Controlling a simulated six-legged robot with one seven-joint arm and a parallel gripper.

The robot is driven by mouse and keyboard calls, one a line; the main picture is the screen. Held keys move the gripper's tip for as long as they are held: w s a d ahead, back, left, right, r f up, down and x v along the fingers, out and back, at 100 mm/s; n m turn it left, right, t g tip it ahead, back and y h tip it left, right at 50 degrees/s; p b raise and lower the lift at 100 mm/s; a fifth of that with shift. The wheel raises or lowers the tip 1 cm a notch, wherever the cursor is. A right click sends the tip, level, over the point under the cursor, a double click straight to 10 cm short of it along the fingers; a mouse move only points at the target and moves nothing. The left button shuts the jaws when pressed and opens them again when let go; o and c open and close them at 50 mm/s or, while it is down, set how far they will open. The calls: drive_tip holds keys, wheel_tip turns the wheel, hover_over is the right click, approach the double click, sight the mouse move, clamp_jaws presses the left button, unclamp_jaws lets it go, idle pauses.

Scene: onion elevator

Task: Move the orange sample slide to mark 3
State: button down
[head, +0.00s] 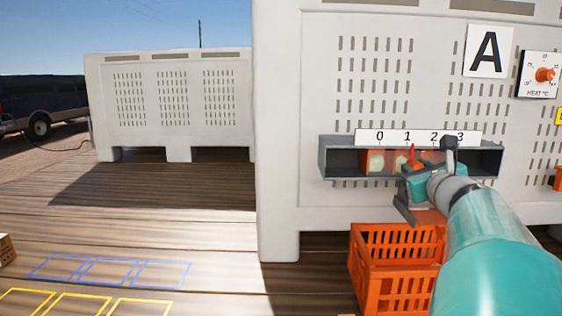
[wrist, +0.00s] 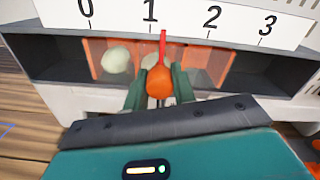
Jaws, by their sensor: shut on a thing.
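The orange sample slide (wrist: 213,62) sits in a grey slot box under a white scale (wrist: 180,17) marked 0 to 3. It spans roughly from mark 0 to mark 2. Its red pointer (wrist: 163,45) stands just right of mark 1, and its orange knob (wrist: 160,82) faces me. My gripper (wrist: 159,90) has one dark green finger on each side of the knob and is shut on it. A pale onion (wrist: 117,59) shows in the slide's left part. In the head view, the gripper (head: 418,170) partly hides the slide (head: 367,160).
The grey slot box (head: 486,162) has bare room at its right end, under mark 3. An orange crate (head: 385,245) stands below the slot. The white perforated cabinet (head: 340,205) with sign A rises behind. A heat dial (head: 543,75) is at the upper right.

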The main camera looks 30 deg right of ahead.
drive_tip(key=s+d, duration=0.1)
drive_tip(key=d, duration=0.1)
drive_tip(key=s+d, duration=0.1)
drive_tip(key=d, duration=0.1)
drive_tip(key=shift+s+d, duration=0.1)
drive_tip(key=shift+s, duration=0.05)
